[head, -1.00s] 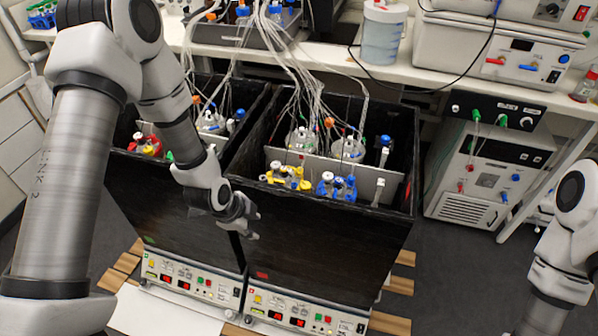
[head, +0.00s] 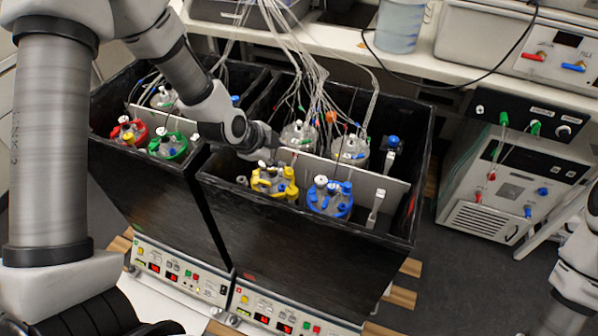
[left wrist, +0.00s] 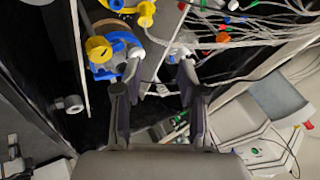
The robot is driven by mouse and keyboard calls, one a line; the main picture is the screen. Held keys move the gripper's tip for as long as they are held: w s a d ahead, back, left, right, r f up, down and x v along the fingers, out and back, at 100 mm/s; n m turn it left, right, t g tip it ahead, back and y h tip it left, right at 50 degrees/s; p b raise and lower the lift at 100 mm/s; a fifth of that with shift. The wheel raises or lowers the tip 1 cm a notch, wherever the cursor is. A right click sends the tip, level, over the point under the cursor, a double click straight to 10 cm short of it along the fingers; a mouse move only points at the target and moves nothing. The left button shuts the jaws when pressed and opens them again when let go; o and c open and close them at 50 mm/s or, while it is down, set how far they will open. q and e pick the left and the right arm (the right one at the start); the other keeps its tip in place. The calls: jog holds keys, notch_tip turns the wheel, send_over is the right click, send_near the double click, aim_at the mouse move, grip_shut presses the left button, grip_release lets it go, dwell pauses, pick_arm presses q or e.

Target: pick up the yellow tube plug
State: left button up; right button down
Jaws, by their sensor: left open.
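In the head view, a vessel with a yellow ring and yellow fittings (head: 274,181) stands in the front of the right-hand black box. The yellow tube plug cannot be told apart for certain there. In the left wrist view, a round yellow piece (left wrist: 98,48) sits over blue fittings, left of the fingers, with another yellow fitting (left wrist: 146,14) above. My left gripper (head: 272,144) is over the box, behind and above the yellow vessel. Its fingers (left wrist: 160,65) are apart with nothing seen held between them. My right arm shows at the right edge; its gripper is out of view.
A blue-ringed vessel (head: 329,197) stands just right of the yellow one. A pale divider (head: 368,187) and many thin tubes (head: 318,92) lie behind. Red (head: 128,131) and green (head: 168,145) vessels stand in the left-hand box. The box's dark front rim (head: 300,213) is close.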

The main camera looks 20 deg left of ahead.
pick_arm(q)
jog(key=b, duration=0.4)
send_near(288, 171)
jog(key=w+d+f, duration=0.1)
jog(key=f, duration=0.1)
jog(key=shift+w+d+f, duration=0.15)
jog(key=shift+w+f, duration=0.05)
jog(key=shift+w, duration=0.15)
jog(key=x, duration=0.7)
jog(key=shift+w+a+f, duration=0.2)
jog(key=shift+a+f, duration=0.1)
jog(key=shift+r, duration=0.1)
jog(key=c, duration=0.5)
